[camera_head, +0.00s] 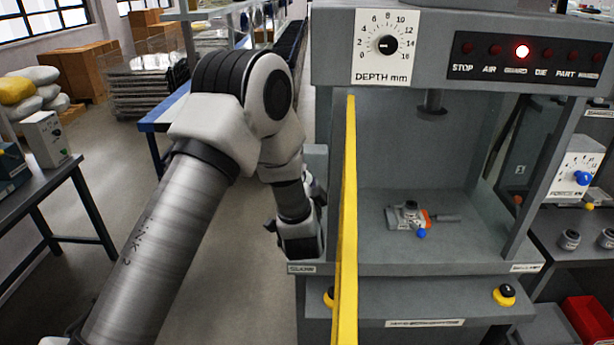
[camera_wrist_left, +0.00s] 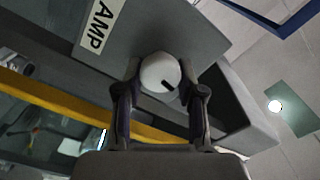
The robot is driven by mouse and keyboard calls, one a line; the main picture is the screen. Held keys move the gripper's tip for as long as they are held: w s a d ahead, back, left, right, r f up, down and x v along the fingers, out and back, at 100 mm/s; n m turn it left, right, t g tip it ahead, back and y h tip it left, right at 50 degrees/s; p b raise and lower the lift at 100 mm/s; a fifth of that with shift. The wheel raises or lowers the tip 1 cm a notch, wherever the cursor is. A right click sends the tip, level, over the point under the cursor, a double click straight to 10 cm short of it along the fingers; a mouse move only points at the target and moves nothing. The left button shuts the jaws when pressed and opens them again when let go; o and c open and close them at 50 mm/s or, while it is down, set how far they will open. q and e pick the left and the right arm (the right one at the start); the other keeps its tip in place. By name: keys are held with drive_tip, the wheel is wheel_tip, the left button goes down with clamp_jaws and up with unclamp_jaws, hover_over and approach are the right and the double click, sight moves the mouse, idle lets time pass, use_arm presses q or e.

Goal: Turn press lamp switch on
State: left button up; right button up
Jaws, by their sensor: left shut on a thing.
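The lamp switch (camera_wrist_left: 158,73) is a round white knob with a dark pointer mark, on a grey box beside a label (camera_wrist_left: 100,22) of which "AMP" shows. In the left wrist view my left gripper (camera_wrist_left: 160,92) has one finger on each side of the knob and is shut on it. In the head view the left gripper (camera_head: 300,238) is at the left side of the press (camera_head: 430,270), and it hides the switch there. My right gripper is not in view.
A yellow guard bar (camera_head: 346,220) stands upright just right of my gripper. A small part with a blue knob (camera_head: 408,218) lies on the press bed. One red indicator (camera_head: 522,51) on the top panel is lit. The floor (camera_head: 240,270) to the left is clear.

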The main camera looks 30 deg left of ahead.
use_arm(q)
drive_tip(key=m+p, duration=0.1)
drive_tip(key=m, duration=0.4)
drive_tip(key=shift+w, duration=0.1)
drive_tip(key=shift+a+m+p, duration=0.1)
drive_tip(key=shift+m+p, duration=0.35)
drive_tip(key=shift+m, duration=0.35)
drive_tip(key=shift+w, duration=0.1)
drive_tip(key=o, duration=1.1)
drive_tip(key=shift+c, duration=0.2)
drive_tip(key=shift+o, duration=0.3)
drive_tip(key=shift+a+f, duration=0.15)
drive_tip(key=shift+a, duration=0.05)
drive_tip(key=v, duration=0.7)
drive_tip(key=shift+s+d, duration=0.2)
drive_tip(key=shift+s, duration=0.05)
drive_tip(key=shift+a+f, duration=0.1)
